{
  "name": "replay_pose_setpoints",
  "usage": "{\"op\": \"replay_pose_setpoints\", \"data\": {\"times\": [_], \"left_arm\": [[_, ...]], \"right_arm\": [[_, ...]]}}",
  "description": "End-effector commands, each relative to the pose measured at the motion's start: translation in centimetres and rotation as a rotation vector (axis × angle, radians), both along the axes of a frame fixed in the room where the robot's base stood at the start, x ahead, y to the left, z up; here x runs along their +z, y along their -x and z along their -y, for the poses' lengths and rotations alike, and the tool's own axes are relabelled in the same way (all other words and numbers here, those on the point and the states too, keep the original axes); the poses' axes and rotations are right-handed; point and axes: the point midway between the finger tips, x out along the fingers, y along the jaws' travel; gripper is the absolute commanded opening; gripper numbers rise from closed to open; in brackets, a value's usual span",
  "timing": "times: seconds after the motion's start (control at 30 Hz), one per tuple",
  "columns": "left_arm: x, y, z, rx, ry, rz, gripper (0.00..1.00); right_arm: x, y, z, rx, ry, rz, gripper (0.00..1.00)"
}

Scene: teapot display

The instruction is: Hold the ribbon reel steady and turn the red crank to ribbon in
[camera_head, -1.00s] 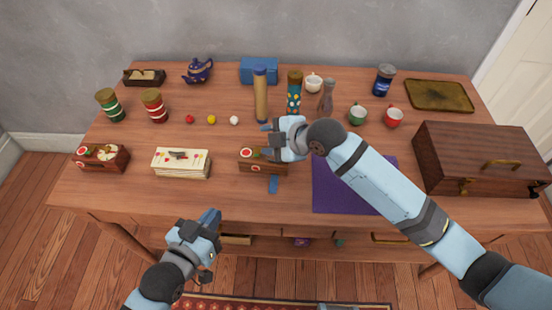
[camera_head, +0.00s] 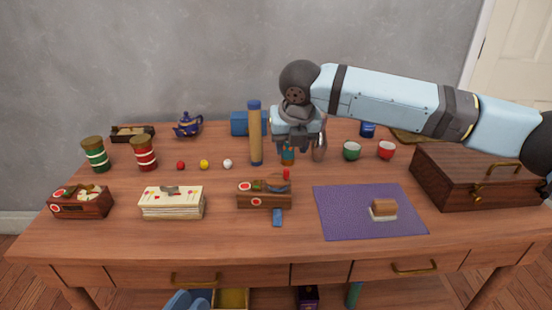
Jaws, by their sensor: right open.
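A small wooden box (camera_head: 264,200) stands at the middle of the table, with a round red and white mark on its front. A small red upright piece (camera_head: 286,174), which looks like the crank, is at its right end, beside a dark rounded part.
A similar wooden box (camera_head: 80,203) and a cream block (camera_head: 172,203) stand to the left. A tall tan cylinder (camera_head: 256,135) stands close to my right gripper. A purple mat (camera_head: 340,222) with a brush-like block (camera_head: 383,209) lies to the right. A wooden chest (camera_head: 450,180) fills the right side.

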Motion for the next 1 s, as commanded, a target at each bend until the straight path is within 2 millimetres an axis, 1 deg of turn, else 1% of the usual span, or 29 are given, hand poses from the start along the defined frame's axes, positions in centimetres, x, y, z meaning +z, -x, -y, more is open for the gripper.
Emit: {"op": "replay_pose_setpoints", "data": {"times": [0.03, 0.07, 0.1, 0.17, 0.2, 0.3, 0.37, 0.5, 0.7, 0.77, 0.9, 1.0], "left_arm": [[0.4, -0.5, 0.1, 0.003, -0.011, 0.029, 0.41], [0.7, -0.9, 0.1, 0.005, -0.02, 0.053, 0.48], [1.1, -1.5, 0.2, 0.008, -0.037, 0.091, 0.57], [1.9, -2.6, 0.5, 0.014, -0.072, 0.168, 0.71], [2.5, -3.5, 0.8, 0.016, -0.099, 0.231, 0.8], [3.9, -5.8, 1.9, 0.019, -0.186, 0.414, 1.0], [4.8, -7.0, 2.8, 0.015, -0.244, 0.531, 1.0], [6.7, -9.4, 5.3, -0.007, -0.385, 0.812, 1.0], [8.3, -11.7, 9.7, -0.069, -0.612, 1.237, 1.0], [8.5, -12.3, 10.9, -0.097, -0.68, 1.365, 1.0], [8.3, -14.0, 13.3, -0.183, -0.845, 1.658, 1.0], [7.7, -15.6, 14.5, -0.262, -0.967, 1.86, 1.0]], "right_arm": [[0.0, 0.0, 0.1, 0.001, 0.003, 0.0, 0.43], [0.1, 0.0, 0.1, 0.001, 0.003, -0.001, 0.43], [0.1, 0.0, 0.0, 0.001, 0.003, -0.001, 0.43], [0.1, 0.0, 0.0, 0.001, 0.001, 0.0, 0.43], [0.1, 0.0, 0.0, 0.001, 0.001, 0.0, 0.43], [0.1, 0.0, 0.0, 0.001, 0.0, 0.0, 0.43], [0.1, 0.0, 0.0, 0.001, 0.0, 0.0, 0.43], [0.1, 0.0, 0.0, 0.0, -0.001, 0.0, 0.43], [0.1, 0.0, 0.0, 0.0, -0.001, 0.0, 0.43], [0.1, 0.0, 0.0, 0.0, -0.001, 0.001, 0.43], [0.1, 0.0, 0.0, 0.0, -0.001, 0.001, 0.43], [0.1, 0.0, 0.0, 0.0, -0.001, 0.001, 0.43]]}}
